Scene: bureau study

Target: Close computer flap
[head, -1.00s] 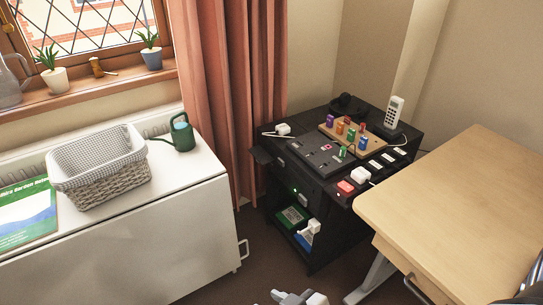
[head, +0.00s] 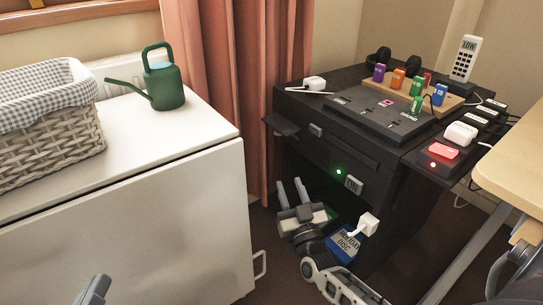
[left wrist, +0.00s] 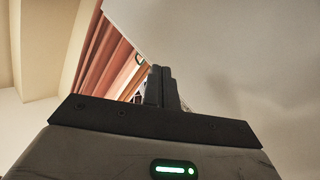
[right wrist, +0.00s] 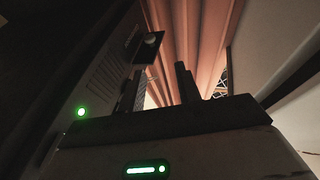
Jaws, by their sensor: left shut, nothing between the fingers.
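The black computer unit (head: 335,150) stands in the middle right of the head view, a green light on its front. A small dark flap (head: 280,124) sticks out at its upper left front corner. My right gripper (head: 292,192) is open and empty, low in front of the unit and below the flap. In the right wrist view its fingers (right wrist: 161,88) are apart beside the dark front with the green light. My left gripper (head: 97,287) is at the bottom left of the head view, by the white cabinet. Its fingers (left wrist: 161,86) are together and empty.
The white cabinet (head: 140,230) bears a basket (head: 50,135) and a green watering can (head: 165,85). A pink curtain (head: 235,70) hangs behind. A holiday disc box (head: 343,243) and white plug (head: 368,224) are beside my right gripper. A wooden desk (head: 510,165) is at right.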

